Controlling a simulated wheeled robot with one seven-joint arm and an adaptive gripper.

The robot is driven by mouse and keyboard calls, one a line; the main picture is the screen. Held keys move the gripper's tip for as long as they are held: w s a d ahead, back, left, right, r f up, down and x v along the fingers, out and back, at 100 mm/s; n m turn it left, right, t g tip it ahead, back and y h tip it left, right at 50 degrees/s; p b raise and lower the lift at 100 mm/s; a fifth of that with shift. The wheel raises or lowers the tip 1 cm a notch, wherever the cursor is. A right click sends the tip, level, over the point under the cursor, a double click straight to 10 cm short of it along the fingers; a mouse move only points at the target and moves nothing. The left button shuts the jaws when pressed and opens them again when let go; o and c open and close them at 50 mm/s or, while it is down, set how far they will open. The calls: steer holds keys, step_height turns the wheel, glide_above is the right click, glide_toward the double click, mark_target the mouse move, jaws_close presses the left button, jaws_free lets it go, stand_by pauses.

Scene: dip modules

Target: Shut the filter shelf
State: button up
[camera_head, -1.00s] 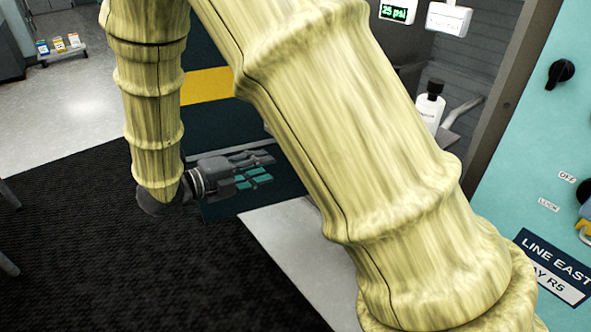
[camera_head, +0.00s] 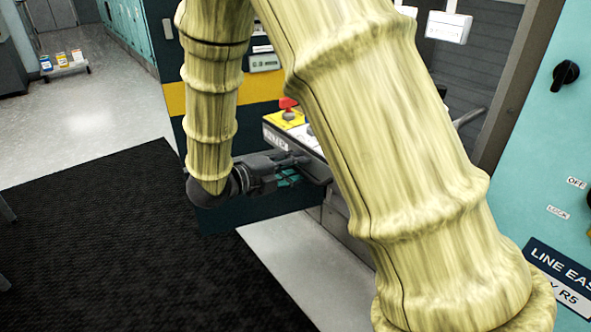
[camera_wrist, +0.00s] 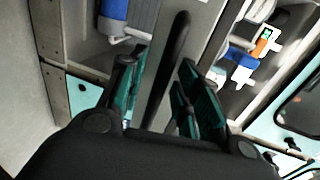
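A pulled-out grey shelf (camera_head: 320,172) stands out from a dark cabinet in the head view, partly hidden behind my arm. I take it for the filter shelf; its label is too small to read. My gripper (camera_head: 298,171) is at its front edge. In the wrist view my gripper (camera_wrist: 165,85) is open, with teal-padded fingers apart. A dark bar handle (camera_wrist: 172,60) runs between them on a grey front panel. The handle appears nearer the right finger; I cannot tell whether they touch. A blue and white cylinder (camera_wrist: 114,22) lies beyond the left finger.
A red button on a yellow base (camera_head: 287,112) sits by the shelf's left end. The dark cabinet with a yellow band (camera_head: 262,88) is behind. A teal panel with a black knob (camera_head: 566,72) stands at the right. A black mat (camera_head: 90,235) covers open floor at left.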

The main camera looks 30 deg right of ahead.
jaws_close()
steer(key=shift+d, duration=0.1)
stand_by(0.3)
